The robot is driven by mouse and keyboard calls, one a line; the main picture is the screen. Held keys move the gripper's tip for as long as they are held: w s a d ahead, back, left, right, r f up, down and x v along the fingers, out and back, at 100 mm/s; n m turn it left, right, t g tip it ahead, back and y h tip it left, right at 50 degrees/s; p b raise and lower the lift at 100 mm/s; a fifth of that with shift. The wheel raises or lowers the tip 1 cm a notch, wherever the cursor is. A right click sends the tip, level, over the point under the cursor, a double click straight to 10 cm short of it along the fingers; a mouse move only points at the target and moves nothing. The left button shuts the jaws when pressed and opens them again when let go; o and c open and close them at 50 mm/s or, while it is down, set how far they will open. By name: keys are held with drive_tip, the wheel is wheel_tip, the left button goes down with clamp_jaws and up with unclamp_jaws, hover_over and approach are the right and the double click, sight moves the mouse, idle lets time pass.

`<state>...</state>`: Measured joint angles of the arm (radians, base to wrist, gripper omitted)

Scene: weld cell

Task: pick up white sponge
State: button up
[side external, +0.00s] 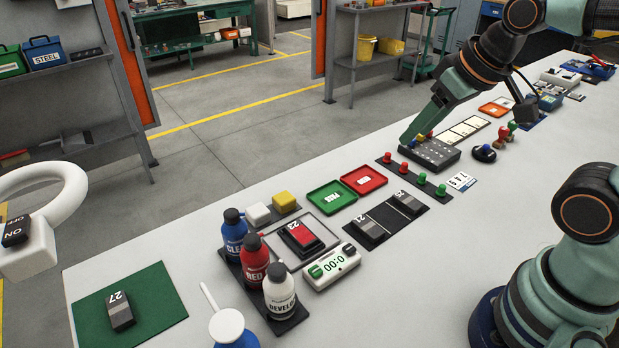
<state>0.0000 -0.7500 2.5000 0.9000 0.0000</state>
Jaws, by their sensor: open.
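The white sponge (257,213) is a small white block on a dark strip, left of a yellow block (284,200), behind the bottles. Nothing covers it. My gripper (412,140) is open and far to the right of the sponge, low over a dark block with holes (431,154). Small yellow and blue pieces show by its fingertips. I cannot tell whether the fingers touch them.
Blue, red and white bottles (281,291) stand in a dark rack in front of the sponge. A framed tray with a red block (302,236) lies to its right, with green (331,197) and red (364,180) trays beyond. The table behind the sponge is clear.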

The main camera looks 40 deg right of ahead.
drive_tip(key=o, duration=0.6)
drive_tip(key=shift+o, duration=0.2)
drive_tip(key=shift+w, duration=0.1)
